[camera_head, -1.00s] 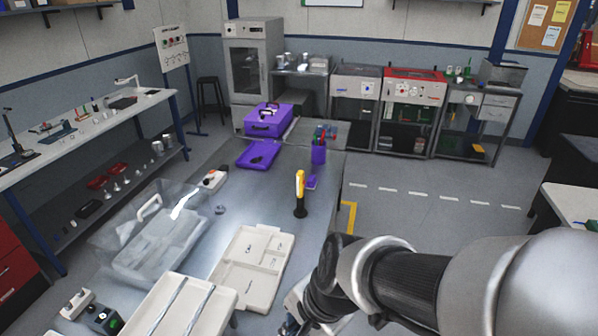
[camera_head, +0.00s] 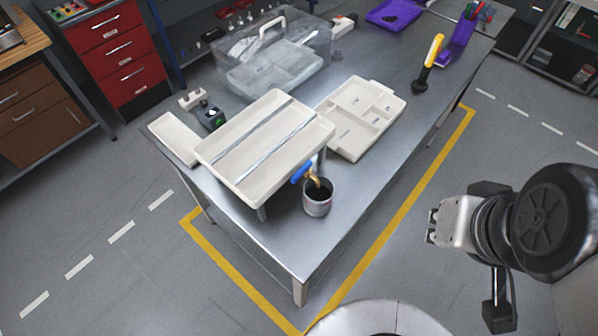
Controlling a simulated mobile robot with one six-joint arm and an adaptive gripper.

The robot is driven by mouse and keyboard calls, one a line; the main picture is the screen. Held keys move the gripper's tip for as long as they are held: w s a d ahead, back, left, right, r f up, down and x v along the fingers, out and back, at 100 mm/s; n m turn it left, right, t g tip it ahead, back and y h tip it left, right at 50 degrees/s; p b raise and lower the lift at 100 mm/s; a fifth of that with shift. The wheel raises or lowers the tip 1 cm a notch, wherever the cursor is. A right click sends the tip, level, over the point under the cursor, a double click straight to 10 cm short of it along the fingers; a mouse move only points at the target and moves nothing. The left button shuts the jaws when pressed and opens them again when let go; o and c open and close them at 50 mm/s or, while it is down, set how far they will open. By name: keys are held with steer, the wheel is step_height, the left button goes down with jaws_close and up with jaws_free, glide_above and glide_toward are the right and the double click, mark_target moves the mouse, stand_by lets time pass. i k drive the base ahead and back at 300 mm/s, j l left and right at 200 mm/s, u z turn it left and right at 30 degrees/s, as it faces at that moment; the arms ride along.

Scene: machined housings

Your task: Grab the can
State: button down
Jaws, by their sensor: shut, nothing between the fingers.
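A small grey can (camera_head: 317,201) with a dark open top stands upright on the metal table, near its front corner. A brass-coloured piece with a blue handle (camera_head: 302,173) is at its rim; I cannot tell whether it stands in the can or behind it. My gripper (camera_head: 432,226) is at the right, over the floor beyond the table's right edge. It points left, well apart from the can. It is shut and empty, with its fingertips small in view.
A raised white tray (camera_head: 232,150) is just left of the can. A white compartment tray (camera_head: 362,145), a clear bin (camera_head: 318,70) and a yellow-black tool (camera_head: 428,62) lie farther back. The front right of the metal table (camera_head: 375,205) is clear.

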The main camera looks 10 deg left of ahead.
mark_target(316, 203)
steer(key=u, duration=0.85)
steer(key=j+z, duration=0.75)
steer(key=j, duration=0.15)
steer(key=j+z, duration=0.4)
steer(key=j, duration=0.05)
